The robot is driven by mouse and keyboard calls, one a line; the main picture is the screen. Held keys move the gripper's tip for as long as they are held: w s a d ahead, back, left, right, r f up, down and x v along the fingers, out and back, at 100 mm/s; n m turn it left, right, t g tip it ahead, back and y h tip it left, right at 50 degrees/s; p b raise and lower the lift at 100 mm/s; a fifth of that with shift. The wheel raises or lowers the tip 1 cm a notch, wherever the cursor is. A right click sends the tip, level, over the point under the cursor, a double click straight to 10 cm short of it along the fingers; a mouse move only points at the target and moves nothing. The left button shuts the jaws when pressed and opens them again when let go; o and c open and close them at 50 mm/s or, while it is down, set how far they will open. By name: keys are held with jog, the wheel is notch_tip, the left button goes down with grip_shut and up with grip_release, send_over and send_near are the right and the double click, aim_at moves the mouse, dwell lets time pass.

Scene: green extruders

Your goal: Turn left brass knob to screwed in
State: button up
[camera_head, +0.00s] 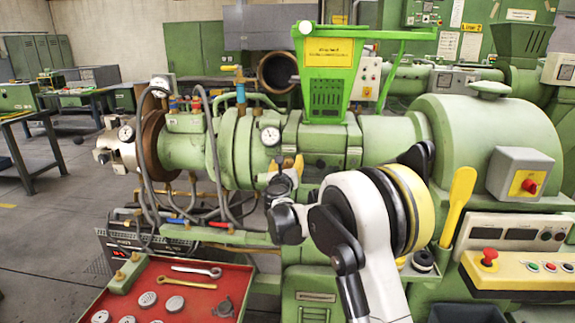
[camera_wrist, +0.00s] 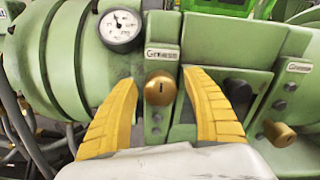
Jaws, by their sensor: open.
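The left brass knob (camera_wrist: 160,90) is round with a dark slot mark on its face. It sits under a small plate reading what looks like "Grease" on the green extruder. My gripper (camera_wrist: 161,76) is open, with one yellow finger on each side of the knob. I see green surface between the knob and each finger, so neither finger appears to touch it. A second brass knob (camera_wrist: 280,134) is to the right, outside the fingers.
A pressure gauge (camera_wrist: 120,27) is above and left of the knob. Hoses (camera_head: 210,130) hang at the left. A red tray (camera_head: 165,295) with tools and metal discs is at the front left.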

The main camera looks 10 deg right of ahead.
jog(key=shift+c, duration=0.4)
jog(key=c, duration=1.1)
